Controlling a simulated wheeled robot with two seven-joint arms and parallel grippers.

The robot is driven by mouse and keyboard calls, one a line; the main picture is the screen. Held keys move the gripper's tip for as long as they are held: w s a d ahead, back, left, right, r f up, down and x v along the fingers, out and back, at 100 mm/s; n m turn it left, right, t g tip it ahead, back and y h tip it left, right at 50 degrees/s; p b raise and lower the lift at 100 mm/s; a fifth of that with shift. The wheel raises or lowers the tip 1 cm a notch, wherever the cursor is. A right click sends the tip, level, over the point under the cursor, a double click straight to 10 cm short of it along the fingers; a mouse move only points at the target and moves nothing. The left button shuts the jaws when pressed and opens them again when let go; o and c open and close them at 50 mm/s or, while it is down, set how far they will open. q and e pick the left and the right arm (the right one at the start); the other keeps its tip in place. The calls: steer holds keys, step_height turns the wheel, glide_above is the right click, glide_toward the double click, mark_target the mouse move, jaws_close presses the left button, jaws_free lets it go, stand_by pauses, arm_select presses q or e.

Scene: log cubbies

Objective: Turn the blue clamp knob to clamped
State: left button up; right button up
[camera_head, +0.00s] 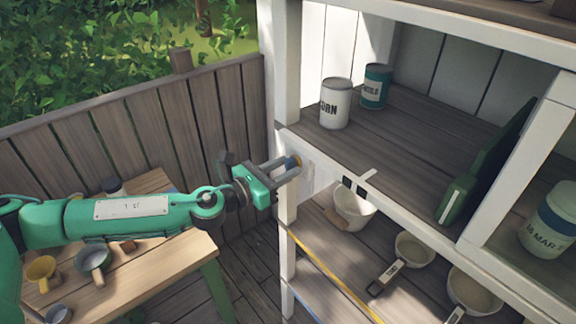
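The knob's turn position cannot be made out.
The white shelf frame (420,226) holds a corn can (335,104), a teal can (376,87) and a green board (487,165). White pots (353,207) sit on the lower shelf. A wooden table (172,262) with cups stands below my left arm. A fence (150,125) stands behind.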

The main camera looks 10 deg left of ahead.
mark_target(286, 168)
arm_select(q)
steer(key=shift+s+a, duration=0.1)
stand_by(0.3)
steer(key=b+v, duration=0.1)
steer(key=v, duration=0.3)
steer(key=shift+a, duration=0.1)
steer(key=shift+b+v, duration=0.35)
steer(key=shift+v, duration=1)
